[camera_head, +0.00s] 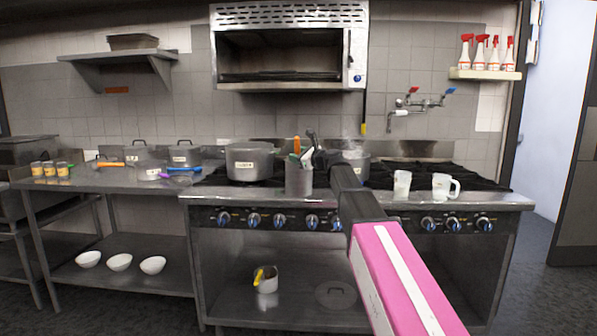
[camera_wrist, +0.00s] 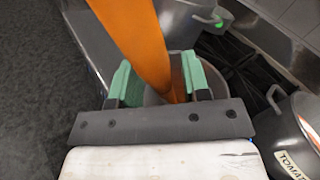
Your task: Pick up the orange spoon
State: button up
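The orange spoon (camera_head: 297,145) stands handle-up in a grey metal utensil container (camera_head: 299,182) on the front of the stove. In the wrist view its broad orange handle (camera_wrist: 143,45) rises between the two green-padded fingers of my gripper (camera_wrist: 158,82). My gripper (camera_head: 301,157) is just above the container's rim in the head view. The fingers look apart, with a gap between the left pad and the handle. The handle is close to the right pad; I cannot tell whether they touch. The spoon's lower end is hidden.
A large labelled pot (camera_head: 250,162) stands left of the container, and another pot (camera_head: 357,163) is behind my arm. A white cup (camera_head: 402,184) and a mug (camera_head: 445,186) stand to the right on the stove. Another orange-handled utensil (camera_head: 109,164) lies on the left counter.

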jog(key=c, duration=0.6)
jog(key=shift+c, duration=0.2)
